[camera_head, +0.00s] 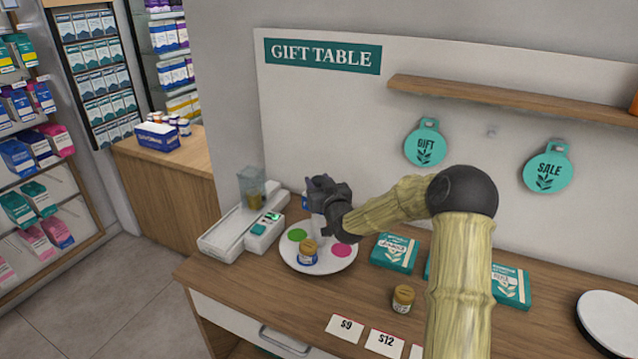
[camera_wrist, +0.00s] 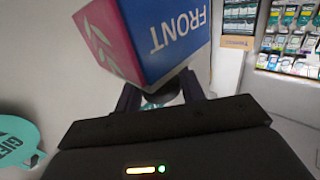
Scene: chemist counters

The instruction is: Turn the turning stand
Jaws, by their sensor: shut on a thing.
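The turning stand (camera_head: 290,258) is a round white plate on the counter, with a green dot (camera_head: 297,235), a pink dot (camera_head: 341,250) and a small blue-labelled jar (camera_head: 308,253) on it. My gripper (camera_head: 318,207) is low over the middle of the plate, shut around what looks like the stand's pale post (camera_head: 318,232). The contact is mostly hidden. A blue and pink block marked FRONT (camera_wrist: 180,35) fills the upper wrist view, close to my fingers (camera_wrist: 160,98). A blue bit of it shows behind my gripper in the head view.
A grey-white device (camera_head: 240,228) with a clear cup stands left of the plate. Teal boxes (camera_head: 394,253), a brown jar (camera_head: 403,298) and price cards (camera_head: 345,328) lie to the right. A shelf (camera_head: 500,97) and round tags (camera_head: 425,143) are on the wall behind.

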